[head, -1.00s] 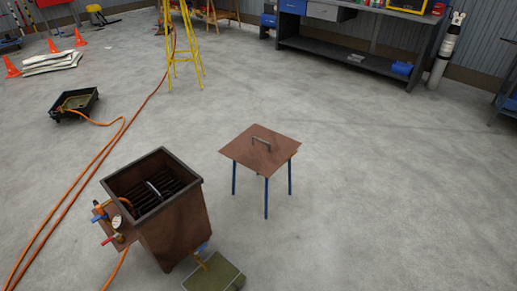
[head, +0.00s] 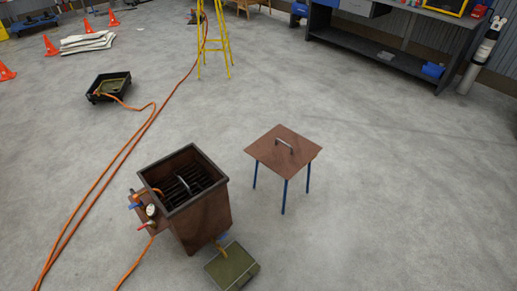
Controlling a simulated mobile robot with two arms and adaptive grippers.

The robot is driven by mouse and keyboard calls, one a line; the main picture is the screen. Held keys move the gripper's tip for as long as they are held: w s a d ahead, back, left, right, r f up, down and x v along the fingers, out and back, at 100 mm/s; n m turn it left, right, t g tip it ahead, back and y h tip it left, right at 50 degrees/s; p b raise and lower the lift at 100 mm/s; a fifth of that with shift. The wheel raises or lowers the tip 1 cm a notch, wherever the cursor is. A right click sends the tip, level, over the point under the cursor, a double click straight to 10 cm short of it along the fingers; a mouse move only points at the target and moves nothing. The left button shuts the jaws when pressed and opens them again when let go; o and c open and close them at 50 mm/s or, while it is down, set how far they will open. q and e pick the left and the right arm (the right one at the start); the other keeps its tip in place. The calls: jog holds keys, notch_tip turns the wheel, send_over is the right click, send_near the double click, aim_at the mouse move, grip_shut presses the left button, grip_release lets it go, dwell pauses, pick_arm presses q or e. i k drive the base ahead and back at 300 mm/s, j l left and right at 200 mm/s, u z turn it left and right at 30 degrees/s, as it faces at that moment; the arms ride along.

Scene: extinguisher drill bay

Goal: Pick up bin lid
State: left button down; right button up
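The bin lid (head: 270,150) is a flat square brown plate with a grey bar handle (head: 284,145) on top. It lies on a small stand with thin blue legs (head: 284,197), right of the bin. The bin (head: 207,217) is a brown square metal box with a dark rim, open at the top, with dark slats and a light bar inside. Neither of my grippers is in the head view.
A green-topped pedal box (head: 232,266) lies at the bin's front right. Orange hoses (head: 110,163) run along the floor at left. A black tray (head: 108,87), a yellow ladder (head: 215,40) and a workbench (head: 385,48) stand farther back. Floor right of the stand is clear.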

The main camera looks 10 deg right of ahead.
aim_at(285, 152)
jog(key=i+l+u, duration=0.65)
jog(key=l+u, duration=0.2)
